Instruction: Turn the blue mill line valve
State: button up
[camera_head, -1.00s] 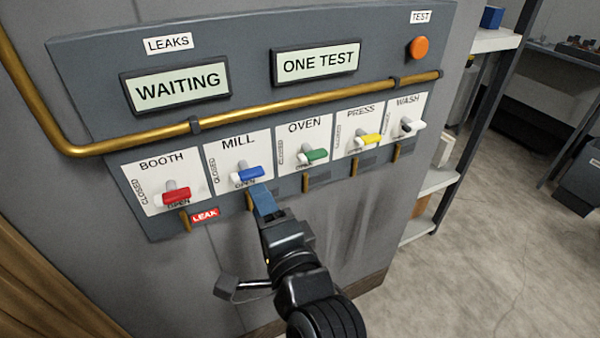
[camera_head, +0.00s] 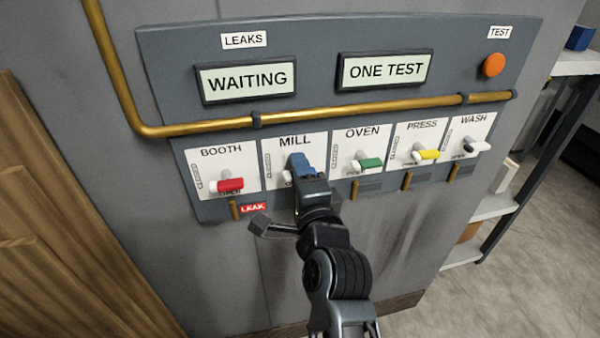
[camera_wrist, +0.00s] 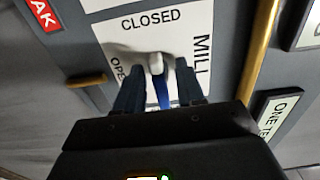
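The MILL valve has a white plate (camera_head: 280,150) on the grey panel, second from left. In the wrist view the blue lever (camera_wrist: 163,93) lies between the two dark fingers of my gripper (camera_wrist: 160,88), with small gaps on both sides. The fingers are open around it, and firm contact does not show. CLOSED and partly covered OPEN markings are on the plate.
Red BOOTH (camera_head: 230,185) and green OVEN (camera_head: 369,164) levers flank it closely. A brass pipe (camera_head: 350,113) runs above. A red LEAK tag (camera_head: 253,208) sits below BOOTH. Displays read WAITING (camera_head: 247,79) and ONE TEST (camera_head: 384,70). An orange button (camera_head: 493,65) is at upper right.

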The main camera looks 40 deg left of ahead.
jog(key=shift+c, duration=0.4)
grip_shut()
jog(key=shift+f+n, duration=0.1)
jog(key=shift+n, duration=0.2)
jog(key=n+b, duration=0.1)
jog(key=n, duration=0.2)
jog(key=shift+n+b, duration=0.3)
jog(key=n+b, duration=0.1)
jog(key=n, duration=0.3)
jog(key=shift+f+n+b, duration=0.1)
jog(key=shift+n+b, duration=0.2)
jog(key=shift+b, duration=0.1)
jog(key=n+b, duration=0.1)
jog(key=n, duration=0.3)
jog(key=shift+n+b, duration=0.3)
jog(key=shift+b, duration=0.05)
jog(key=shift+n+b, duration=0.75)
jog(key=shift+n, duration=1.45)
